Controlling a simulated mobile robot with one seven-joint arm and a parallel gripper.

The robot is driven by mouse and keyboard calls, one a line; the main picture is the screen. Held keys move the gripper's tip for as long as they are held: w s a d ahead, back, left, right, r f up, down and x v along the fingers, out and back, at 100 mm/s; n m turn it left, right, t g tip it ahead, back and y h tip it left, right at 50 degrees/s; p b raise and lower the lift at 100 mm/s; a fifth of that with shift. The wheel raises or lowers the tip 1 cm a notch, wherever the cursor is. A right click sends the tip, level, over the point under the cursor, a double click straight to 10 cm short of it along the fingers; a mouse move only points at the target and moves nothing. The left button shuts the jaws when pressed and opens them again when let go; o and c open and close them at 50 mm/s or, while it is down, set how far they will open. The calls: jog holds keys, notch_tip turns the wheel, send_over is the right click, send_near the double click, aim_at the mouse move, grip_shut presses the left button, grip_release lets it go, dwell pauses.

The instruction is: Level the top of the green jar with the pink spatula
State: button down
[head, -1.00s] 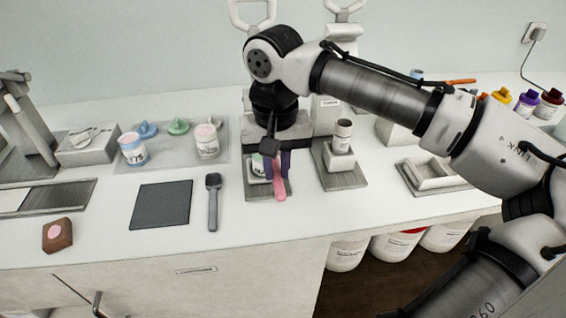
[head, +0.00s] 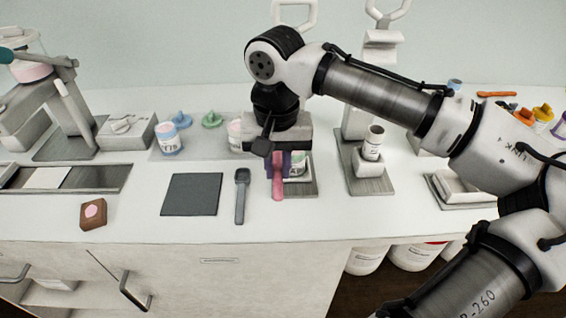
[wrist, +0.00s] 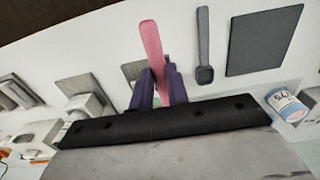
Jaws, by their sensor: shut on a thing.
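My gripper (head: 284,165) is shut on the pink spatula (head: 278,184), its purple fingers on either side of the handle. In the wrist view the pink spatula (wrist: 151,42) sticks out from between the fingers (wrist: 159,85). The green jar (head: 298,166) stands on a grey plate (head: 305,188) just behind and right of the spatula in the head view. My gripper hides part of it, and its top cannot be made out. Whether the spatula touches the jar cannot be told.
A dark spoon-like tool (head: 241,195) and a dark mat (head: 192,194) lie left of the spatula. A blue jar (head: 168,139), loose lids and a partly hidden pink jar (head: 234,133) stand behind. Another jar (head: 373,143) sits on a stand to the right. The front counter strip is clear.

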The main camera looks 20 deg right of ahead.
jog(key=shift+r+p, duration=1.8)
jog(key=shift+r, duration=0.35)
